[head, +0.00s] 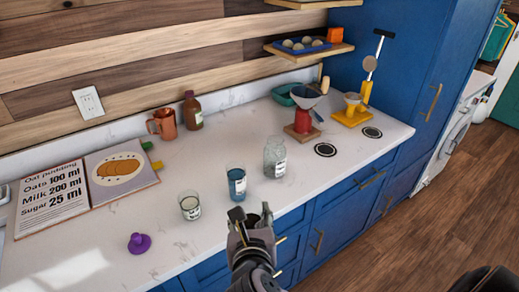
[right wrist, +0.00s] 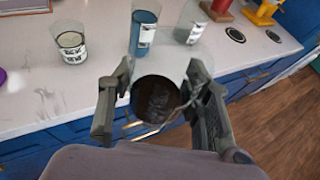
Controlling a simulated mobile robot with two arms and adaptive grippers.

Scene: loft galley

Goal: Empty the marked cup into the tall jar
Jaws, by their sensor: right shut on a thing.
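My right gripper (head: 251,217) is shut on a cup, held near the counter's front edge. In the right wrist view, the cup (right wrist: 157,98) sits between the fingers (right wrist: 160,105) with its round mouth facing the camera. Its inside looks dark; I cannot tell what or how much it holds, and no marking on it is readable. A tall clear jar (head: 275,157) with a white label stands upright beyond the gripper and slightly right; it also shows in the right wrist view (right wrist: 190,24). The cup is apart from it.
A glass of blue liquid (head: 236,182) stands left of the jar, with a short labelled glass (head: 190,205) farther left. A purple object (head: 138,243), recipe book (head: 123,170), copper mug (head: 163,124) and brown bottle (head: 192,110) are left. A funnel stand (head: 302,128) is behind right.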

